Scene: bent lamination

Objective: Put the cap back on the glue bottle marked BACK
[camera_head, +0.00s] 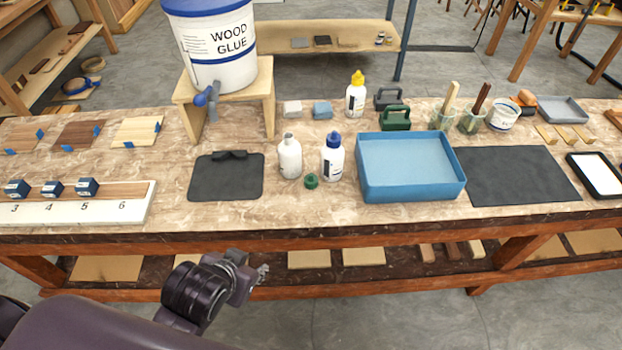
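A white glue bottle without a cap (289,159) stands upright on the workbench, left of centre. A green cap (311,181) lies on the bench just in front of it and to its right. A white bottle with a blue cap (332,160) stands to the right, and a white bottle with a yellow cap (356,97) stands farther back. I cannot read BACK on any bottle. My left gripper (264,273) is in front of the bench's front edge, apart from the bottles and cap. Its fingers are too small to tell open from shut. My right gripper is out of view.
A blue tray (411,194) stands right of the bottles, and a dark mat (225,185) lies left of them. A wood glue bucket (215,50) sits on a wooden stand (267,95) behind. The bench between the green cap and the front edge is clear.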

